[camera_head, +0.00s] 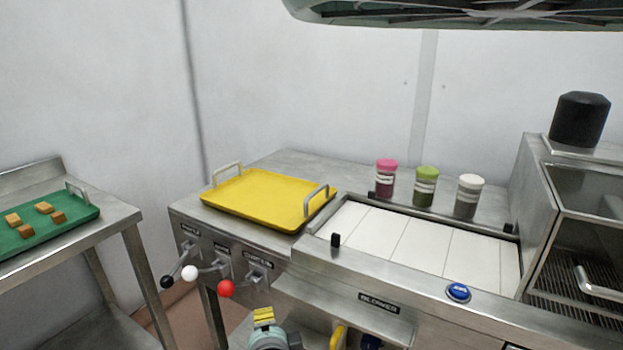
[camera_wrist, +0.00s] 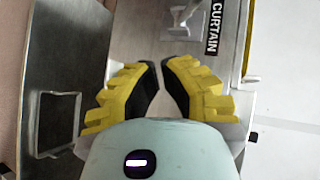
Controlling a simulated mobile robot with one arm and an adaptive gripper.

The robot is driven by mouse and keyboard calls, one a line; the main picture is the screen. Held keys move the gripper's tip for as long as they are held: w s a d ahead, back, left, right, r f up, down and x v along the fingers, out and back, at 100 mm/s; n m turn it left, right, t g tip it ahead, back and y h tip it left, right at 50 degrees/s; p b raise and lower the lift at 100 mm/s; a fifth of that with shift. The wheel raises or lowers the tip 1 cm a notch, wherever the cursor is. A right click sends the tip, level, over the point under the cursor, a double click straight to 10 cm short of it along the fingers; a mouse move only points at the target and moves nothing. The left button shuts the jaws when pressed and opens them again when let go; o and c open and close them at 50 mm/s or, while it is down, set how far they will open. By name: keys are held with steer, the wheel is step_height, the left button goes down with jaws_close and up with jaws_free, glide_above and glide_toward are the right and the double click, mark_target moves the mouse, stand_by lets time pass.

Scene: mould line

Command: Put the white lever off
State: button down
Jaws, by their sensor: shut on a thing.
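The white lever's ball knob (camera_head: 190,272) sticks out from the front panel of the steel counter at the left. It stands between a black-knobbed lever (camera_head: 167,282) and a red-knobbed lever (camera_head: 226,288). My gripper (camera_head: 263,314), with yellow ribbed fingers, is at the bottom, right of and below the red knob and apart from the white knob in the picture. In the wrist view my gripper's fingers (camera_wrist: 160,68) are close together; I cannot make out what lies between them. A lever mount (camera_wrist: 186,14) shows ahead beside the CURTAIN label. No white knob is visible there.
A yellow tray (camera_head: 262,198) lies on the counter above the levers. A blue button (camera_head: 458,292) and BLOWER label (camera_head: 380,302) are further right. A side table with a green tray (camera_head: 85,220) stands at left, with a gap between it and the counter.

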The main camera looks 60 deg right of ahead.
steer(key=w+r+n+h+p, duration=0.1)
steer(key=r+n+h+p, duration=0.1)
steer(key=r+p, duration=0.7)
steer(key=w+r+n+g+h+p, duration=0.1)
steer(key=w+r+h+p, duration=0.1)
steer(key=r+p, duration=0.7)
steer(key=shift+w+r+n+h, duration=0.35)
steer(key=shift+r+h, duration=0.45)
steer(key=shift+r, duration=2.55)
steer(key=shift+s, duration=0.1)
